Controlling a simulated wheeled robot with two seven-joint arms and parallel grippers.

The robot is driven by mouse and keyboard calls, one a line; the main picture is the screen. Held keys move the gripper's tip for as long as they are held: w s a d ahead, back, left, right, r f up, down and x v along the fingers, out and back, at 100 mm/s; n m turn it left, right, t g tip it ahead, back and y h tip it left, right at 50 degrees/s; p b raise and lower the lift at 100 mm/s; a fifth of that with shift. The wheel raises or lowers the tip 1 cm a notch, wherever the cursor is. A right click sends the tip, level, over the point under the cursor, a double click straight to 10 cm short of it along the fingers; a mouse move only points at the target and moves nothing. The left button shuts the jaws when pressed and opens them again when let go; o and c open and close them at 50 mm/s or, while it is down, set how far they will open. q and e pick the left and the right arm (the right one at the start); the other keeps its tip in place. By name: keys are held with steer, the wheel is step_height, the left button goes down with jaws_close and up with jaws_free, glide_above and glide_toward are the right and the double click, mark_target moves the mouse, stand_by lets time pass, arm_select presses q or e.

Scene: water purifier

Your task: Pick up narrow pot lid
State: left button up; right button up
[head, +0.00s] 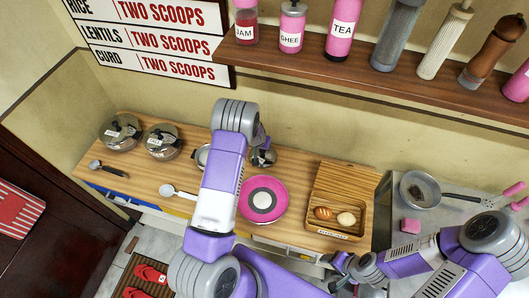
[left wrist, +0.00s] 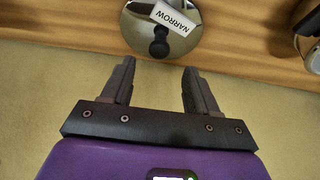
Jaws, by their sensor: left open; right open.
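The narrow pot lid (left wrist: 143,35) is a shiny round metal lid with a dark knob and a white "NARROW" label. In the left wrist view it lies on the wooden counter, just beyond the fingertips. In the head view it shows small (head: 264,158), right of my left forearm. My left gripper (left wrist: 158,68) is open and empty, its fingers pointing towards the lid with a gap between. In the head view the arm mostly hides that gripper. My right gripper (head: 339,266) is open near the counter's front right edge, away from the lid.
Two lidded pots (head: 121,131) (head: 162,141) stand at the left of the counter (head: 145,178). Another pot (head: 202,157) is partly hidden by my left arm. A pink round object (head: 280,190) and a wooden tray (head: 345,185) with food lie right. A shelf (head: 300,62) overhangs behind.

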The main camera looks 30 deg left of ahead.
mark_target(262, 151)
arm_select(q)
steer(key=shift+f, duration=0.4)
steer(key=shift+p+x, duration=0.3)
steer(key=shift+x, duration=2)
steer(key=shift+d, duration=0.1)
steer(key=shift+c, duration=0.3)
jaws_close()
